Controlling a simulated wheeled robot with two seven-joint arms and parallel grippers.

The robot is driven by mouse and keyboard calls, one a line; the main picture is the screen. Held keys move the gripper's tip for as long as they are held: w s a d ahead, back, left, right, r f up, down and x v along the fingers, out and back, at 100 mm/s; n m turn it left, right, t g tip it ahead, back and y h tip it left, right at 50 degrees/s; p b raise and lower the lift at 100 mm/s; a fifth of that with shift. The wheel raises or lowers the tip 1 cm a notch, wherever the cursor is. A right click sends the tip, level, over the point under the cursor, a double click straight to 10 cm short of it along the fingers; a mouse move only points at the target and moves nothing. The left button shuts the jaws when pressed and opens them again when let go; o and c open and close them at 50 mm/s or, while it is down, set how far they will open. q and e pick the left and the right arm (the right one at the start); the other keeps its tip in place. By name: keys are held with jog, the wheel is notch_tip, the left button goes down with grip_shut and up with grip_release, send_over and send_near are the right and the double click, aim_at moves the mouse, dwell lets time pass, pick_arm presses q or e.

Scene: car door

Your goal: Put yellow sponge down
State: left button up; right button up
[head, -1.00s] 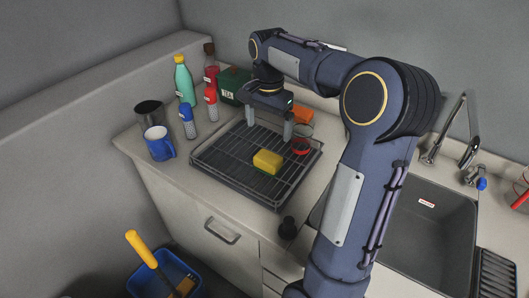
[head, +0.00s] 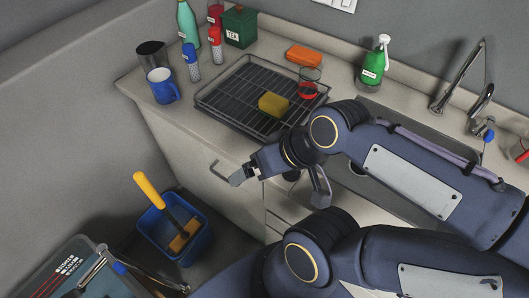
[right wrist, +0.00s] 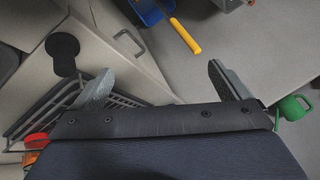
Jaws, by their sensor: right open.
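The yellow sponge (head: 273,105) lies on the wire bars of the dark dish rack (head: 225,106) on the counter, near the rack's right side. My right gripper (head: 279,191) is open and empty. It is in front of the counter's front edge, nearer to me than the rack and apart from the sponge. Its two spread fingers also show in the right wrist view (right wrist: 163,80), with part of the rack at left. The sponge is not visible there. My left gripper is not in view.
A red-based glass (head: 308,84) stands at the rack's right corner. An orange sponge (head: 304,55) lies behind it. A blue mug (head: 163,86), metal cup (head: 152,54) and several bottles stand left and behind. A green soap bottle (head: 373,64) is near the sink. A blue bucket (head: 172,228) is below.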

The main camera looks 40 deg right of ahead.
jog(key=w+d+f+m+g+h+b, duration=0.1)
jog(key=w+d+m+g+h+b, duration=0.25)
jog(key=w+d+m+b, duration=0.4)
jog(key=m+h+b, duration=0.2)
jog(key=m+h, duration=0.2)
jog(key=m, duration=0.1)
send_over(273, 100)
jog(key=s+a, duration=0.1)
jog(key=a, duration=0.2)
jog(key=shift+a+f+g, duration=0.1)
jog(key=shift+f+g, duration=0.35)
jog(key=shift+f, duration=0.1)
jog(key=shift+w+f+h, duration=0.1)
jog(key=shift+w+h, duration=0.05)
jog(key=shift+h, duration=0.1)
jog(key=x, duration=0.7)
jog(key=shift+d, duration=0.5)
jog(key=c, duration=1.2)
jog(key=shift+o, duration=0.2)
